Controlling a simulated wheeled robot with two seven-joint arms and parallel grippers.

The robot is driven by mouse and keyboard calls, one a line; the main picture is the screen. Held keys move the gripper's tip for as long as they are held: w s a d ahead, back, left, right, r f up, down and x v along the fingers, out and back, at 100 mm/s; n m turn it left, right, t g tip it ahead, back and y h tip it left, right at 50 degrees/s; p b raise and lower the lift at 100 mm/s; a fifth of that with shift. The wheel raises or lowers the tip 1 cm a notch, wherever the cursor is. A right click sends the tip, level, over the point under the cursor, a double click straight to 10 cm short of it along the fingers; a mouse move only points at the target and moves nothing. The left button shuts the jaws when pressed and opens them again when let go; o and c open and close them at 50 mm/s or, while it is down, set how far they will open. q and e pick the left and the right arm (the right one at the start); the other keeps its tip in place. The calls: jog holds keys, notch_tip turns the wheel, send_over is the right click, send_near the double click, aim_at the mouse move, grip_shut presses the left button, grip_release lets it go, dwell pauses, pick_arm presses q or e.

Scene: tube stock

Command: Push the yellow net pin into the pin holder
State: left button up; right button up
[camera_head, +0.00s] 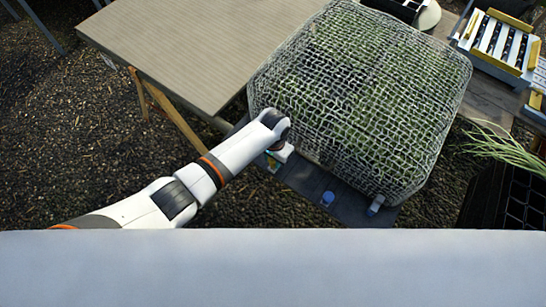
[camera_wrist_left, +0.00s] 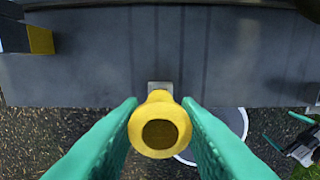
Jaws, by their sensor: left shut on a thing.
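My left gripper (camera_head: 278,160) is at the near left edge of the dark board under the net; my own wrist hides most of it in the head view. In the left wrist view its two green fingers (camera_wrist_left: 160,106) are shut on the yellow net pin (camera_wrist_left: 160,103), whose round, hollow end faces the camera. A small light grey block (camera_wrist_left: 159,87), probably the pin holder, shows just beyond the pin at the board's edge. The pin overlaps it in the picture, so I cannot tell how far it is in.
A wire-like net (camera_head: 360,95) covers green plants. A blue piece (camera_head: 327,198) and a grey piece (camera_head: 376,204) sit along the board's near edge. A table (camera_head: 190,45) stands at the left. Below the board, a white-rimmed round thing (camera_wrist_left: 245,122) rests on gravel.

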pick_arm(q)
jog(key=shift+f+b, duration=0.4)
jog(key=shift+f, duration=0.15)
jog(key=o, duration=1.9)
jog(key=shift+r, duration=0.15)
jog(key=shift+r+p, duration=1.1)
jog(key=shift+p, duration=0.2)
notch_tip(320, 180, up, 6)
jog(key=p, duration=0.5)
jog(key=shift+f+p, duration=0.2)
jog(key=shift+p, duration=0.2)
